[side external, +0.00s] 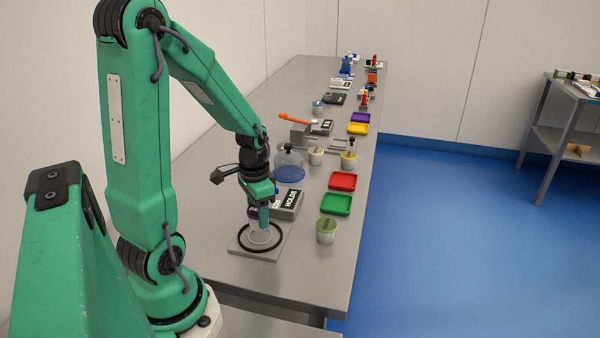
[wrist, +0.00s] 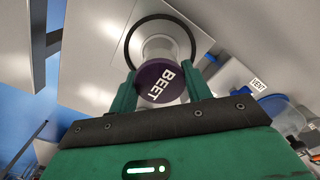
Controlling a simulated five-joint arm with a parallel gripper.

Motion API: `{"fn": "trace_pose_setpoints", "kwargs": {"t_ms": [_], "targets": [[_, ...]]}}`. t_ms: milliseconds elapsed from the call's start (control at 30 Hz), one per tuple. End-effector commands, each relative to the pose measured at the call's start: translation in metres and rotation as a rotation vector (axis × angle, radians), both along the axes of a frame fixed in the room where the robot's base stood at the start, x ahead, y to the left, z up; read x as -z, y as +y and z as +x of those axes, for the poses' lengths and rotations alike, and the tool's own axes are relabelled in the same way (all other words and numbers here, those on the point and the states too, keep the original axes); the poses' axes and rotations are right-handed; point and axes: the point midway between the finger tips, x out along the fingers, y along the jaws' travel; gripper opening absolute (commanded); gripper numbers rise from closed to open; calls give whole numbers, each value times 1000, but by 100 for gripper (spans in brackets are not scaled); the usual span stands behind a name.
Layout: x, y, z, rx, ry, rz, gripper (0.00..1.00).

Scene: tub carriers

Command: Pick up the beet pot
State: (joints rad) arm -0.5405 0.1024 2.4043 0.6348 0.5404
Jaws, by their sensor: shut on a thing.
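The beet pot has a dark purple lid lettered "BEET" (wrist: 160,82) and a pale body, seen in the wrist view between my two green fingers. My gripper (wrist: 163,75) is shut on it, one finger on each side. In the side view my gripper (side external: 263,218) points down over a grey plate (side external: 242,246) with a black ring. There the pot is mostly hidden by the fingers, with a bit of purple lid (side external: 251,212) showing. In the wrist view the black ring (wrist: 128,38) shows around the pot's body. I cannot tell whether the pot touches the plate.
A clear dome on a blue base (side external: 289,172) stands farther back. The bench front is clear.

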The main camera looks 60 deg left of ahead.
Motion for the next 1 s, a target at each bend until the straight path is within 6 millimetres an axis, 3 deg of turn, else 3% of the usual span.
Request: {"fn": "trace_pose_setpoints", "kwargs": {"t_ms": [600,1000], "targets": [[-54,-85,1,6,-3,1,25],[-71,-114,0,1,-1,0,25]]}}
